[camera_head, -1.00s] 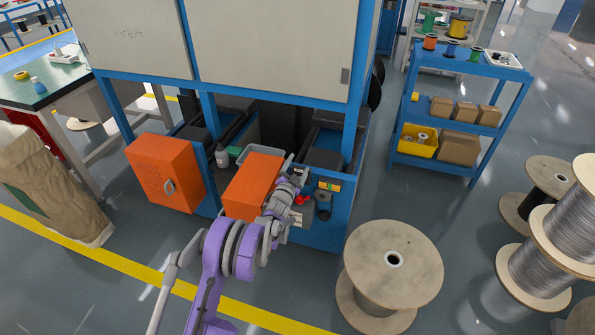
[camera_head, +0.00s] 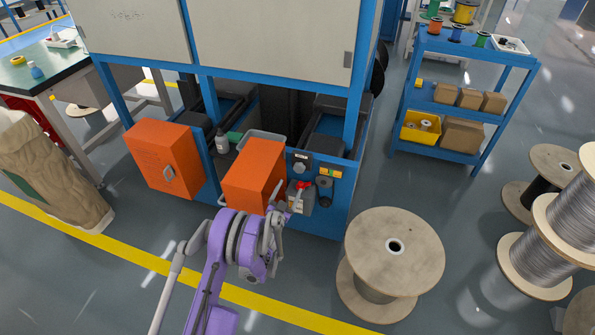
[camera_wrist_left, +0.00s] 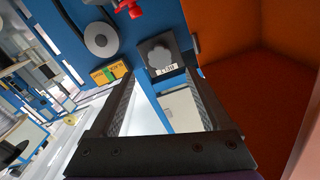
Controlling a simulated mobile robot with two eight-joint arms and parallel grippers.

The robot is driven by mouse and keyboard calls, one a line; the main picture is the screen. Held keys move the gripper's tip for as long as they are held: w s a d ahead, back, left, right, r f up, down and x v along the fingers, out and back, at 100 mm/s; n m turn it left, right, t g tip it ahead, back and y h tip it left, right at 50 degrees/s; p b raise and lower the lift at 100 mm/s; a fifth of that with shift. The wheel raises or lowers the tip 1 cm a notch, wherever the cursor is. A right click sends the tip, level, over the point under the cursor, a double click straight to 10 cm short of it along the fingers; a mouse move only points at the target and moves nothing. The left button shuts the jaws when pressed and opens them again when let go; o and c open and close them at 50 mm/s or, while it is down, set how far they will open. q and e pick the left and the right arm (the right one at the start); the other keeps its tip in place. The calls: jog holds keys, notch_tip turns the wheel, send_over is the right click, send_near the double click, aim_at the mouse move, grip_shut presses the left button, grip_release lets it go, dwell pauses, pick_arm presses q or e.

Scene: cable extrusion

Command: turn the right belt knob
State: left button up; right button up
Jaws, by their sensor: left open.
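A dark round knob (camera_wrist_left: 160,55) on a square dark plate with a small label is mounted on the blue machine panel in the left wrist view. In the head view the knob (camera_head: 300,168) is on the panel just right of the orange box. My left gripper (camera_wrist_left: 158,88) is open and empty in the wrist view. The knob appears beyond its fingertips, between them, and apart from them. In the head view my left gripper (camera_head: 284,205) is in front of and below the panel; its fingertips are hard to make out. My right gripper is not in view.
An orange box (camera_head: 253,176) stands close left of the knob. A red handle (camera_head: 304,185), a grey disc (camera_head: 325,184) and a yellow-green label (camera_head: 331,173) are near the knob. A large wooden spool (camera_head: 394,250) stands on the floor to the right.

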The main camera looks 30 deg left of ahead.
aim_at(298, 170)
pick_arm(q)
jog(key=b+x, duration=0.1)
jog(key=x, duration=0.9)
jog(key=shift+d+r, duration=0.1)
jog(key=shift+d, duration=0.05)
grip_shut()
jog(key=shift+m+b, duration=0.95)
jog(key=shift+m, duration=0.25)
jog(key=shift+m+b, duration=0.4)
jog(key=shift+m, duration=0.6)
grip_release()
